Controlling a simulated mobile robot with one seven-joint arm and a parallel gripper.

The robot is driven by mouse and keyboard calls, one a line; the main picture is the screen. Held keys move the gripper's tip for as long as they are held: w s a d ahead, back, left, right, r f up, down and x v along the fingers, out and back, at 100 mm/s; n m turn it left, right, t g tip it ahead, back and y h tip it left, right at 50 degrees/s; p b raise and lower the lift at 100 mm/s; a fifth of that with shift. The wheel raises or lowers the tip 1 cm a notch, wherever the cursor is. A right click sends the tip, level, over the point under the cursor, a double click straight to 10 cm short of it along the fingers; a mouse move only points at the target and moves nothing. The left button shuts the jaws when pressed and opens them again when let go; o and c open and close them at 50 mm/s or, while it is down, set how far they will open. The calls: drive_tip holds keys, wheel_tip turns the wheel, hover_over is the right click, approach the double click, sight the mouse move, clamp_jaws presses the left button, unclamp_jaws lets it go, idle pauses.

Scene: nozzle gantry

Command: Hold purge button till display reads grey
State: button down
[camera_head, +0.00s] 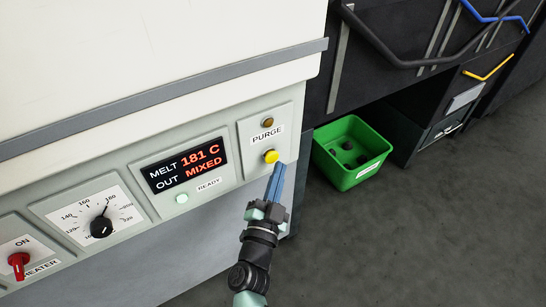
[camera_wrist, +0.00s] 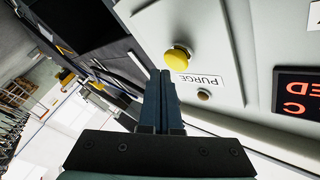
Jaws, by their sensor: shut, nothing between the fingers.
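The yellow purge button (camera_head: 271,156) sits below the PURGE label on a grey panel; it also shows in the wrist view (camera_wrist: 180,57). The display (camera_head: 184,165) reads MELT 181 C in orange-red and OUT MIXED, with MIXED in red. My gripper (camera_head: 279,166) is shut and empty, its blue-grey fingertips just right of the button in the head view. In the wrist view the fingertips (camera_wrist: 160,72) are close beside the button with a small gap in the picture; I cannot tell their distance in depth.
A small brownish lamp (camera_head: 267,122) is above the PURGE label. Left are a pale green READY lamp (camera_head: 182,198), a temperature dial (camera_head: 101,227) and a red heater switch (camera_head: 18,264). A green bin (camera_head: 347,178) with dark lumps stands on the floor at right.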

drive_tip(key=shift+w+a, duration=0.25)
drive_tip(key=shift+w, duration=0.05)
drive_tip(key=shift+w+a, duration=0.3)
drive_tip(key=shift+w, duration=0.15)
idle(1.0)
drive_tip(key=shift+s, duration=0.1)
drive_tip(key=shift+s+d+p, duration=0.3)
drive_tip(key=shift+s+d, duration=0.25)
drive_tip(key=shift+s, duration=0.15)
drive_tip(key=shift+s+d, duration=0.75)
drive_tip(key=shift+s, duration=0.25)
drive_tip(key=shift+s+d, duration=0.75)
drive_tip(key=shift+s, duration=0.25)
